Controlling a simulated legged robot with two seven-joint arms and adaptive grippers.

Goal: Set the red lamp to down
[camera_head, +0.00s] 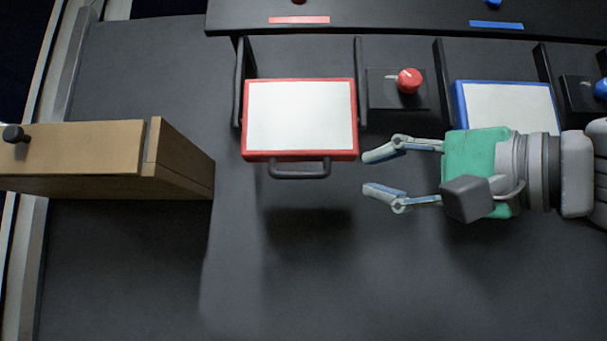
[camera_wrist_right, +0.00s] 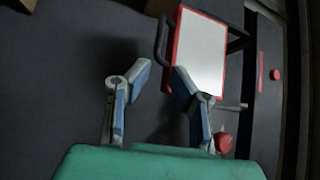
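The red lamp (camera_head: 300,118) is a white panel in a red frame with a dark handle (camera_head: 300,170) along its near edge. It sits in the head view's middle, between dark side brackets. It also shows in the right wrist view (camera_wrist_right: 201,55), its handle (camera_wrist_right: 162,40) on the left. My right gripper (camera_head: 372,173) comes in from the right and is open and empty. Its fingertips lie just right of the lamp's near right corner and point left towards the handle, apart from it in the head view. My left gripper is not in view.
A red knob (camera_head: 409,80) stands right of the red lamp. A blue-framed panel (camera_head: 508,107) and a blue knob (camera_head: 600,88) are further right. A wooden box with a black knob (camera_head: 90,160) juts in at the left. The dark surface in front of the lamp is clear.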

